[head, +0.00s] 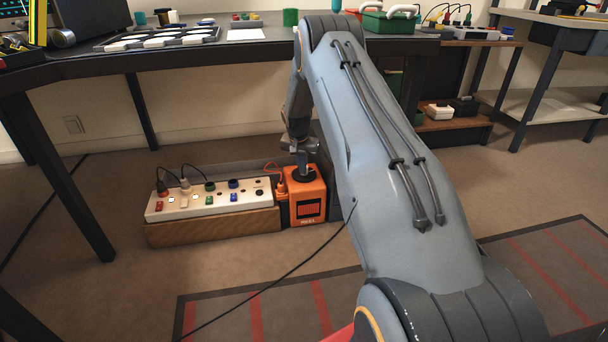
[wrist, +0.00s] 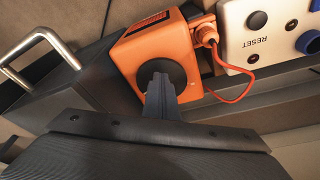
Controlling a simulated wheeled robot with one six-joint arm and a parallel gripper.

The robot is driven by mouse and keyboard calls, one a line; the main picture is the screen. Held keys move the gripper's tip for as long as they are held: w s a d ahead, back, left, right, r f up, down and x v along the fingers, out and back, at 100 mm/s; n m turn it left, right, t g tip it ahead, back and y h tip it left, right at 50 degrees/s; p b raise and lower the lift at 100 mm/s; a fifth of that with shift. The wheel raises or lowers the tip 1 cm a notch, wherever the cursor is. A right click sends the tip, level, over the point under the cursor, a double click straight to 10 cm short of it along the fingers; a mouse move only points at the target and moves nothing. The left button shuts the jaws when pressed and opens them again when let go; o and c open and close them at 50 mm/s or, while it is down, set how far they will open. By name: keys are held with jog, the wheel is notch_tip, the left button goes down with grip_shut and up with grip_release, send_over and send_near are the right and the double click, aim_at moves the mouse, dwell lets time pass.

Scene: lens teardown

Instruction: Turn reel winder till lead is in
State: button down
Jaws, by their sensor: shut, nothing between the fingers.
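The orange reel box (head: 308,203) stands on the floor under the table, with the word REEL on its front. A round black winder (head: 303,174) is on its top. My gripper (head: 302,168) points down at the winder, its fingers shut with nothing seen between them. In the wrist view the shut fingers (wrist: 160,85) overlap the black winder (wrist: 173,72); I cannot tell if they touch it. The orange lead (wrist: 238,93) runs in a loose loop from a plug (wrist: 206,34) at the side of the orange box (wrist: 130,58).
A white panel (head: 208,200) with buttons, sockets and plugged cables sits on a wooden base (head: 212,229) left of the reel. The wrist view shows its RESET label (wrist: 257,38) and a metal handle (wrist: 45,45). A table leg (head: 75,170) stands at left.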

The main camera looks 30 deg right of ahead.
jog(key=shift+w+a, duration=0.15)
jog(key=shift+w, duration=0.05)
jog(key=shift+w+a, duration=0.25)
jog(key=shift+w, duration=0.1)
dwell(0.4)
jog(key=shift+a, duration=0.15)
jog(key=shift+s+a+r+p, duration=0.1)
jog(key=shift+s+a+p, duration=0.1)
jog(key=shift+p, duration=0.25)
notch_tip(320, 180, up, 6)
jog(key=p, duration=0.2)
jog(key=shift+p, duration=0.3)
